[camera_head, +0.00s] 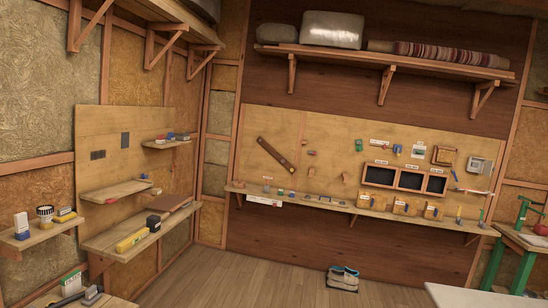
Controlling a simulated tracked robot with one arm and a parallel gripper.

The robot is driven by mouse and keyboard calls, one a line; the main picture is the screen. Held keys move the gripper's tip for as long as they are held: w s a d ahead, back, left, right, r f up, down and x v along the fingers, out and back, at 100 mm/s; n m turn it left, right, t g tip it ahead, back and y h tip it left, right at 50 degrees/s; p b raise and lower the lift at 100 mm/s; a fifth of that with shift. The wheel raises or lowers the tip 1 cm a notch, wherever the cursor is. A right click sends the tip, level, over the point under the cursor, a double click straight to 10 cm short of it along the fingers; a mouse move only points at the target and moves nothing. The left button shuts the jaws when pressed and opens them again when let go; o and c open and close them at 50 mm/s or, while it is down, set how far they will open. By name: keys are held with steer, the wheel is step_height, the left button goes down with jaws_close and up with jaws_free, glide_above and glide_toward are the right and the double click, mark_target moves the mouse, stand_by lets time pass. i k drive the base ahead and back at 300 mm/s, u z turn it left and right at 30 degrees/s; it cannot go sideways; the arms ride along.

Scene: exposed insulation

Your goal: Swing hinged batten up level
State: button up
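The batten (276,155) is a dark brown wooden strip on the plywood panel of the back wall. It is tilted, with its upper end at the left and its lower end at the right. A small round mark shows near each end; I cannot tell which one is the hinge. Small brown blocks (311,153) sit on the panel to its right. My gripper is not in view, and nothing touches the batten that I can see.
A narrow ledge (340,208) with small items runs below the panel. Shelves (125,240) with boxes line the left wall. A high shelf (400,62) holds rolled bundles. A green-legged bench (490,262) stands at right.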

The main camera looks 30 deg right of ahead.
mark_target(263, 143)
steer(key=z, duration=0.5)
steer(key=i, duration=1.15)
steer(key=z, duration=1)
steer(key=i, duration=1.25)
steer(key=z, duration=0.35)
steer(key=i, duration=2.6)
steer(key=u, duration=1)
steer(key=i, duration=1.3)
steer(key=u, duration=0.8)
steer(key=i, duration=0.45)
steer(key=u, duration=0.25)
